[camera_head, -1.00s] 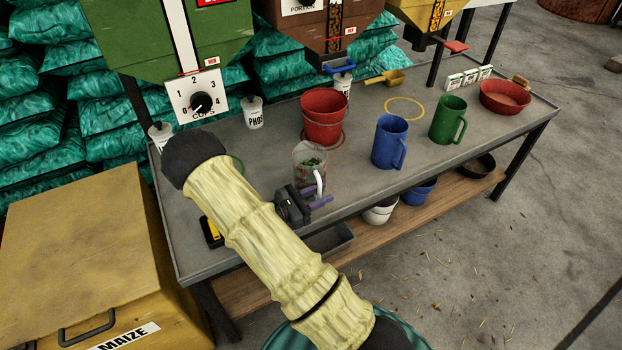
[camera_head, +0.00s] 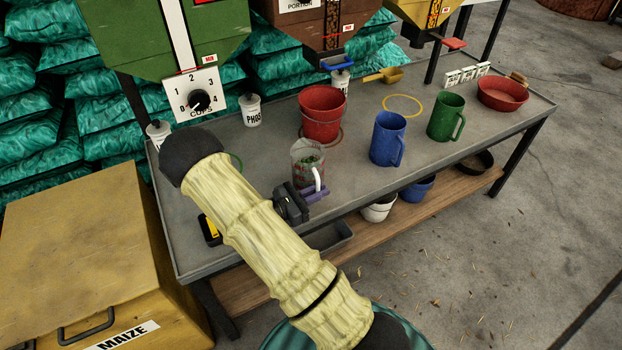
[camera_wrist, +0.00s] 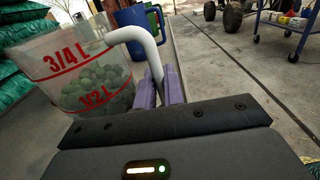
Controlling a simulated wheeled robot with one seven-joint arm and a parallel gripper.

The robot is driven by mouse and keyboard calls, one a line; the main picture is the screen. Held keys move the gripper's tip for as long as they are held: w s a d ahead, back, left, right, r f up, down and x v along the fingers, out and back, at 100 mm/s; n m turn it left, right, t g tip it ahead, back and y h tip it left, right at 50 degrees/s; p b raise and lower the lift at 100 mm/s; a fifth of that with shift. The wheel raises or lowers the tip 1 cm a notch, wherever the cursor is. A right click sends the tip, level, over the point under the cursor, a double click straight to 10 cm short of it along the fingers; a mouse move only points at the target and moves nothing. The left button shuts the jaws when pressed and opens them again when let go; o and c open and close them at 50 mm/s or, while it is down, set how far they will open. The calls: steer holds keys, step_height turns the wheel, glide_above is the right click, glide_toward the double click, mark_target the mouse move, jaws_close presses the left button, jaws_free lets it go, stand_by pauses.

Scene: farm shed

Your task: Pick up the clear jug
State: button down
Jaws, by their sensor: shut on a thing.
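The clear jug (camera_head: 305,157) has red markings, a white handle and green pellets inside. It is upright at the front of the grey bench (camera_head: 365,169); I cannot tell whether its base touches the top. My gripper (camera_head: 316,192) has purple fingers shut on the jug's white handle. In the wrist view the jug (camera_wrist: 70,78) fills the left side, with "3/4 L" and "1/2 L" marks, and the purple fingers (camera_wrist: 160,88) are around the lower handle.
A red bucket (camera_head: 321,122) stands behind the jug. A blue jug (camera_head: 386,139) and a green jug (camera_head: 445,117) stand to its right. A red bowl (camera_head: 502,95) is at the far right. A yellow ring (camera_head: 403,97) lies flat. Hoppers overhang the back edge.

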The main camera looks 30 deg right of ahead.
mark_target(318, 177)
steer(key=shift+r, duration=0.1)
step_height(318, 177, up, 10)
steer(key=shift+f+p, duration=0.1)
steer(key=shift+p, duration=1.1)
